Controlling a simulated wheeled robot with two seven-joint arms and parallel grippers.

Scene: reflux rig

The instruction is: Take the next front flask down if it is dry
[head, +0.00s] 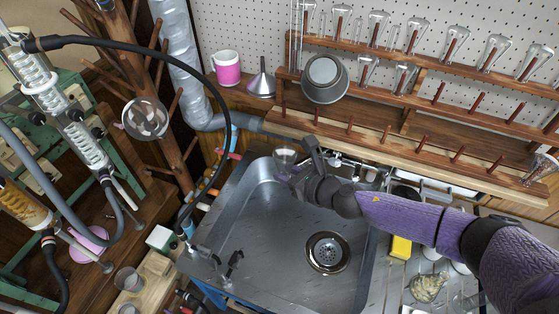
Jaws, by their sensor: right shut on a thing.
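My right arm comes in from the right across the sink. My right gripper (298,169) is shut on a small clear glass piece (285,155), apparently a flask, above the sink's back left edge; the jaws and arm partly hide it. The wooden drying rack (400,150) stands behind the sink. Its front row shows mostly bare pegs, with one clear flask (540,168) at the far right end. Upturned flasks (368,68) and (405,76) hang on the middle row, and several more on the top row. Whether any are wet is too small to tell. My left gripper is not seen.
The steel sink (270,270) has a drain (327,253) and is otherwise empty. A yellow sponge (401,247) lies right of the sink. Glass condensers (85,145) and a black hose (150,45) fill the left.

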